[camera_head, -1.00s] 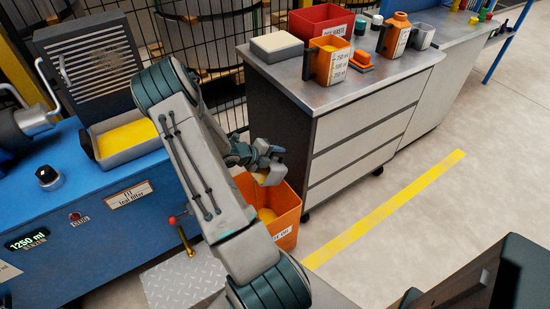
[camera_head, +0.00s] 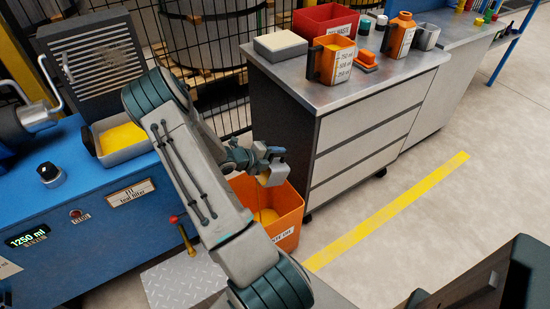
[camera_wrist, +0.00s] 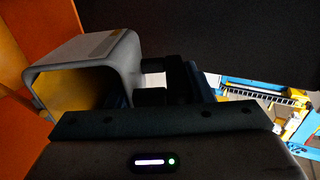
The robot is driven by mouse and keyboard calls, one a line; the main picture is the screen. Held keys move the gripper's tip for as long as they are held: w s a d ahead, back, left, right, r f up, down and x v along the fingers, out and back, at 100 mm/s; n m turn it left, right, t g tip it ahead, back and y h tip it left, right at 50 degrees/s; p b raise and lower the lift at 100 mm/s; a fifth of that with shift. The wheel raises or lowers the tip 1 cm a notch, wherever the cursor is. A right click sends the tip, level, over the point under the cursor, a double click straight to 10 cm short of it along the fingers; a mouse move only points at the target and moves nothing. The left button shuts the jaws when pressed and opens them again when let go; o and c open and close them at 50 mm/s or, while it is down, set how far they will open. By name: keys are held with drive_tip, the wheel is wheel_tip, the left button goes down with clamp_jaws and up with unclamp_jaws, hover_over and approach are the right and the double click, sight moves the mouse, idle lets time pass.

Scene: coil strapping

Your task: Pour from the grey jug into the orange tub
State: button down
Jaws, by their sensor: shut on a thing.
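The grey jug (camera_head: 272,176) hangs over the mouth of the orange tub (camera_head: 286,228) in the head view. In the wrist view, the jug (camera_wrist: 108,55) is tilted, with its open mouth showing and a dull yellow tone inside. My gripper (camera_head: 258,158) is shut on the jug. The tub stands on the floor beside the grey cabinet, and yellow-orange liquid shows in it. In the wrist view, an orange wall (camera_wrist: 30,40), probably the tub's, lies at the left. I cannot make out a stream from the jug.
A steel-topped cabinet (camera_head: 345,85) stands right of the tub, bearing an orange measuring jug (camera_head: 331,62), a red bin (camera_head: 322,18) and a grey-white box (camera_head: 280,44). A blue machine (camera_head: 80,200) with a yellow-filled tray (camera_head: 128,150) is at left.

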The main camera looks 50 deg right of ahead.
drive_tip(key=shift+w+a+f+h, duration=0.1)
drive_tip(key=shift+a+h, duration=0.05)
drive_tip(key=shift+h, duration=0.15)
drive_tip(key=shift+a+h+b, duration=0.2)
drive_tip(key=shift+h+b, duration=0.1)
drive_tip(key=shift+b, duration=0.05)
drive_tip(key=shift+w+a+g, duration=0.1)
drive_tip(key=shift+g, duration=0.3)
drive_tip(key=shift+a+f, duration=0.1)
drive_tip(key=shift+w+a+h+b, duration=0.1)
drive_tip(key=shift+a+h+b, duration=0.15)
drive_tip(key=shift+h+b, duration=0.25)
